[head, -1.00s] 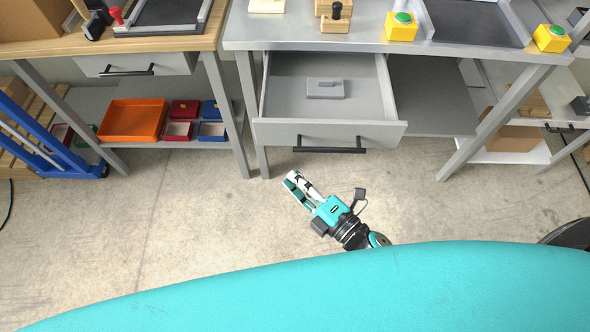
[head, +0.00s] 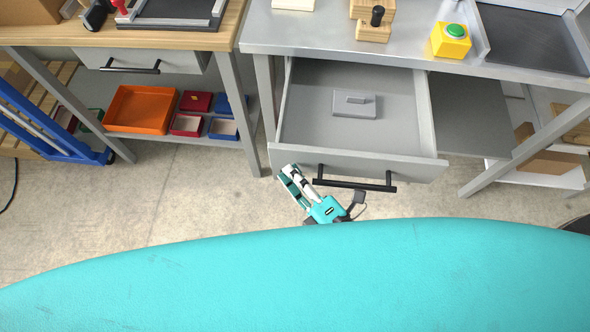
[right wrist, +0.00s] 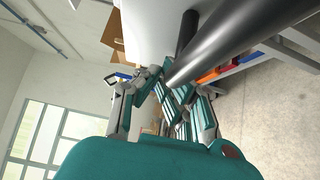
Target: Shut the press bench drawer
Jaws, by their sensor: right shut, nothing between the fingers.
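The press bench drawer (head: 300,158) is pulled out under the grey metal bench (head: 330,40). My right gripper (head: 287,172) is shut and empty at the left part of the drawer front, near the handle's left end. In the right wrist view the handle (right wrist: 225,40) passes close by the fingers (right wrist: 178,95); I cannot tell whether they touch. My left gripper is not in view.
A wooden bench (head: 190,38) with a shut drawer (head: 140,62) stands at the left. Its lower shelf holds an orange tray (head: 142,109) and several small red and blue boxes. A blue frame (head: 50,130) stands far left. Bare floor (head: 185,190) lies in front.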

